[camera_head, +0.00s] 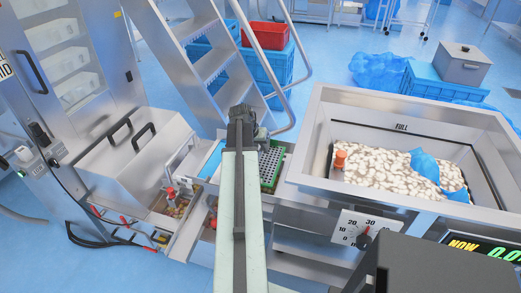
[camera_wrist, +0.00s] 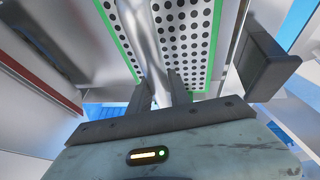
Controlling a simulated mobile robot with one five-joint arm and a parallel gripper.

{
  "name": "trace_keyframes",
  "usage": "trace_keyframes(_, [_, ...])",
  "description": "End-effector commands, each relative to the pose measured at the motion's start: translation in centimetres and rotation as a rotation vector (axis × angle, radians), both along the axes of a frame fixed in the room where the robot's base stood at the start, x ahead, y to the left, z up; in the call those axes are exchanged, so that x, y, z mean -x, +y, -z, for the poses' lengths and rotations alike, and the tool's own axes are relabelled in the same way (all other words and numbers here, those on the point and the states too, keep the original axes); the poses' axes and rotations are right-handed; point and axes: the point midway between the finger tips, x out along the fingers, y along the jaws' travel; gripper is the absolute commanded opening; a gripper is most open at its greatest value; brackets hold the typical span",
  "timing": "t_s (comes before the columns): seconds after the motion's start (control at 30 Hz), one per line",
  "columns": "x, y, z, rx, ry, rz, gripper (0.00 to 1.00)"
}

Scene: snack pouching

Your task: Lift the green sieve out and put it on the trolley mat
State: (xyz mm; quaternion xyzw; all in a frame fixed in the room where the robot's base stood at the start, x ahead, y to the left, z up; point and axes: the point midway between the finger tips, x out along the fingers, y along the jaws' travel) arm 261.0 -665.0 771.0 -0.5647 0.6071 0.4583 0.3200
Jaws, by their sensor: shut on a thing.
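The green sieve (camera_head: 271,166) has a green rim and a pale plate full of dark holes. In the head view it shows just right of my arm, left of the steel hopper. In the wrist view its perforated plate (camera_wrist: 190,32) fills the top middle. My gripper (camera_wrist: 158,92) is shut on a shiny metal bar in front of the plate, which looks like the sieve's handle. In the head view my arm hides the fingers and part of the sieve. I cannot tell whether the sieve is clear of its seat. A flat blue patch (camera_head: 212,160) left of my arm may be the mat.
The steel hopper (camera_head: 330,105) of pale pieces, with a blue scoop-like thing (camera_head: 425,164), stands close on the right. A metal stair (camera_head: 207,62) and blue crates (camera_head: 272,68) stand behind. A steel box (camera_head: 140,150) with black handles is at left.

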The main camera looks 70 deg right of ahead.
Motion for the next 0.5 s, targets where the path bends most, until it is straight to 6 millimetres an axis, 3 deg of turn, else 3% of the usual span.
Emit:
trace_keyframes(0.03, [0.0,0.0,-2.3,0.001,0.0,0.0,0.0])
trace_keyframes(0.17, [0.0,0.0,-4.0,0.001,0.0,0.0,0.0])
trace_keyframes(0.5, [0.0,0.0,-4.1,0.001,0.0,0.0,0.0])
